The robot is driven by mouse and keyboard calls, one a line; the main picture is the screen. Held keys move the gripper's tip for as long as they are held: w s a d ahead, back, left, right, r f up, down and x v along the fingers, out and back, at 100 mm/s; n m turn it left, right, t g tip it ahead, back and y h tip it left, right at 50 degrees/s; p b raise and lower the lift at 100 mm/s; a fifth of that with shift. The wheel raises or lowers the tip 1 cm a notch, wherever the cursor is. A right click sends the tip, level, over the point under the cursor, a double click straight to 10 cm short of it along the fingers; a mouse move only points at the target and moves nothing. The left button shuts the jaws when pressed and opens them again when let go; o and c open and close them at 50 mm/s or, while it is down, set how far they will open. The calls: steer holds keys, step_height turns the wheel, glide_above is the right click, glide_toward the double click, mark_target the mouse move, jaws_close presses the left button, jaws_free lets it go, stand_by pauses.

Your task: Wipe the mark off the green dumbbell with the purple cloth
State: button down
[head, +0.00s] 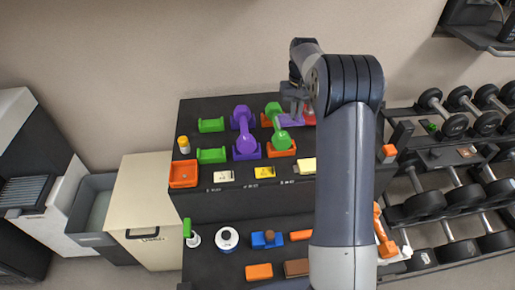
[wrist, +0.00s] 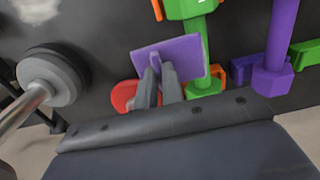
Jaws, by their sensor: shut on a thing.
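The green dumbbell (head: 274,109) lies on orange cradles on the black shelf top, beside the purple dumbbell (head: 244,130). In the wrist view the green dumbbell (wrist: 203,82) runs behind the purple cloth (wrist: 188,57), which overlaps part of its handle. My gripper (wrist: 160,79) is shut on a raised part of the purple cloth. In the head view the cloth (head: 291,119) sits at the right side of the green dumbbell. I cannot tell whether they touch. I cannot make out a mark on the dumbbell.
A red object (wrist: 123,96) lies close to my fingers. The purple dumbbell also shows in the wrist view (wrist: 279,45). Empty green cradles (head: 211,125), an orange tray (head: 183,174) and a yellow-capped bottle (head: 184,145) stand left. A dumbbell rack (head: 430,160) stands right.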

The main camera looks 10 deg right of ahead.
steer(key=shift+f+b, duration=0.3)
steer(key=shift+f, duration=0.35)
steer(key=shift+w+r+p, duration=0.3)
steer(key=shift+w+p, duration=0.2)
steer(key=shift+p, duration=0.35)
steer(key=shift+w+f+p, duration=0.15)
steer(key=shift+w+p, duration=0.5)
steer(key=shift+w, duration=0.1)
steer(key=shift+s+f+b, duration=0.2)
steer(key=shift+s+b, duration=0.75)
steer(key=shift+s, duration=0.35)
